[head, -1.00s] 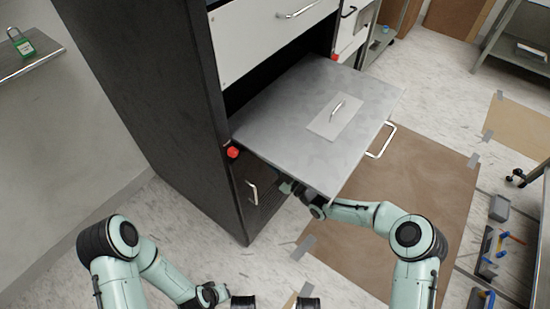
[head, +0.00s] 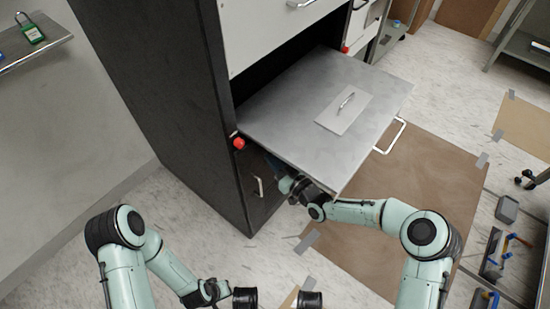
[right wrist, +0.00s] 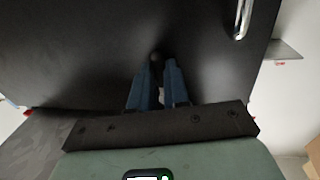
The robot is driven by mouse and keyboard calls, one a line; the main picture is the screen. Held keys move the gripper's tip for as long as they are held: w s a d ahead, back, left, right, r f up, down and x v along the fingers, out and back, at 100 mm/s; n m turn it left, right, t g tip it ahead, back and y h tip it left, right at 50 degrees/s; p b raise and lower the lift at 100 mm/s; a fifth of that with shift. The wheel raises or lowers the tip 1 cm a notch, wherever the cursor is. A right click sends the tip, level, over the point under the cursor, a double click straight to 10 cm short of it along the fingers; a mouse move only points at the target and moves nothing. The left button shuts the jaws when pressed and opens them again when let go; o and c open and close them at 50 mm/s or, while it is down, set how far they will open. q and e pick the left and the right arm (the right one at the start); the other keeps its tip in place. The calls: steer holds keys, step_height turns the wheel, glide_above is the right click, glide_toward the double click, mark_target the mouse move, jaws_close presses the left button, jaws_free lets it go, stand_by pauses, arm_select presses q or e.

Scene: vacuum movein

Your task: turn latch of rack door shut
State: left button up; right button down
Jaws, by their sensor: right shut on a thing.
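The rack (head: 150,70) is a tall dark cabinet. Its low dark door has a metal handle (head: 258,187), which shows in the right wrist view (right wrist: 243,18) at the upper right. My right gripper (head: 284,180) is at the door, partly hidden under a pulled-out grey shelf. In the right wrist view its blue fingers (right wrist: 158,75) are closed on a small dark latch knob (right wrist: 156,57) on the door face. The latch's turn angle is not clear. My left arm is at the lower left, away from the rack; its finger state is not discernible.
The grey shelf (head: 285,105) sticks out above my right gripper, with a small handled plate on it and a front handle (head: 390,137). A red knob (head: 239,143) is at the rack's edge. Brown sheeting (head: 400,190) covers floor to the right. A wall shelf (head: 35,42) holds a green padlock.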

stand_by(0.4)
steer(key=c, duration=1.1)
jaws_free()
arm_select(q)
steer(key=shift+t, duration=0.6)
steer(key=shift+w+d+r+p, duration=0.2)
steer(key=shift+w+r+p, duration=0.25)
steer(key=shift+r, duration=0.25)
steer(key=shift+w+d+r+p, duration=0.25)
steer(key=shift+w+r+p, duration=0.2)
steer(key=shift+r, duration=0.25)
steer(key=shift+w+d+r+p, duration=0.2)
steer(key=shift+w+r+p, duration=0.2)
steer(key=shift+r, duration=0.3)
arm_select(e)
steer(key=v, duration=1.3)
steer(key=shift+s, duration=0.2)
steer(key=shift+d, duration=0.1)
